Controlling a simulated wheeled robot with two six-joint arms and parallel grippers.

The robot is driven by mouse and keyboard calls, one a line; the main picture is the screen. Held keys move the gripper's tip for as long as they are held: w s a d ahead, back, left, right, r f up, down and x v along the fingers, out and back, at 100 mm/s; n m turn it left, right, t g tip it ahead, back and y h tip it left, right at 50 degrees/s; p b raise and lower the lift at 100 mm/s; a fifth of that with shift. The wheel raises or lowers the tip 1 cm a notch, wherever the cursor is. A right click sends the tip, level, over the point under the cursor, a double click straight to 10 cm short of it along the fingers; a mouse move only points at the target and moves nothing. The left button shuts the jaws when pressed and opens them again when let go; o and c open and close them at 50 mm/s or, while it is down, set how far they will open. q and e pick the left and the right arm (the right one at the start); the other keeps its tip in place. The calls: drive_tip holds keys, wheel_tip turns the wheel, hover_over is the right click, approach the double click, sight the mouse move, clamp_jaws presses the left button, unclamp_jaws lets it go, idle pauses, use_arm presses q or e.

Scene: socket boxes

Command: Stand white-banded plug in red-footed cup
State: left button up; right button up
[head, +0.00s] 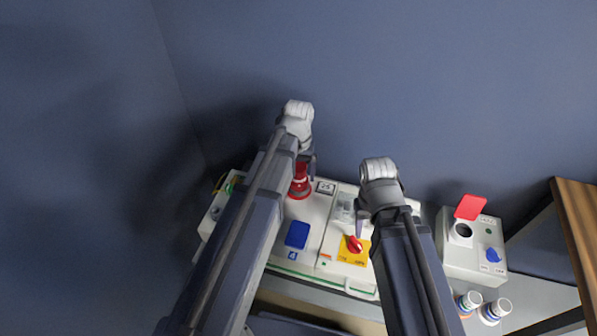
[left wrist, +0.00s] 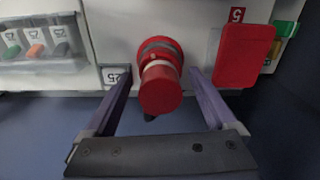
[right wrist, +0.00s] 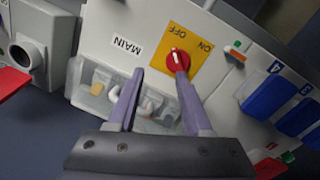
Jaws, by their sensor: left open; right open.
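A red plug with a white band (left wrist: 160,68) stands out of the socket panel; it also shows in the head view (head: 299,188). My left gripper (left wrist: 161,74) is open, with one finger on each side of the plug; I cannot tell whether they touch it. My right gripper (right wrist: 160,74) is open over the panel, its fingertips by a red rotary switch (right wrist: 177,61) on a yellow plate. Two small white cups stand at the lower right of the head view: the left one (head: 468,301) shows orange-red low down, the right one (head: 494,312) shows blue.
The white panel (head: 275,262) carries blue socket lids (head: 297,234) and small coloured parts. To its right is a white box (head: 456,262) with a raised red lid (head: 470,207), an open socket and a blue knob (head: 493,255). A wooden-edged structure (head: 578,222) rises at the far right.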

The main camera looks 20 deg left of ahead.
use_arm(q)
drive_tip(key=shift+r+p, duration=3.8)
drive_tip(key=shift+r, duration=0.1)
use_arm(e)
wheel_tip(320, 180, up, 8)
use_arm(q)
drive_tip(key=shift+r, duration=0.15)
wheel_tip(320, 180, up, 7)
drive_tip(key=p, duration=0.7)
drive_tip(key=shift+f, duration=0.2)
use_arm(e)
wheel_tip(320, 180, up, 7)
drive_tip(key=shift+f, duration=0.15)
drive_tip(key=shift+c, duration=0.3)
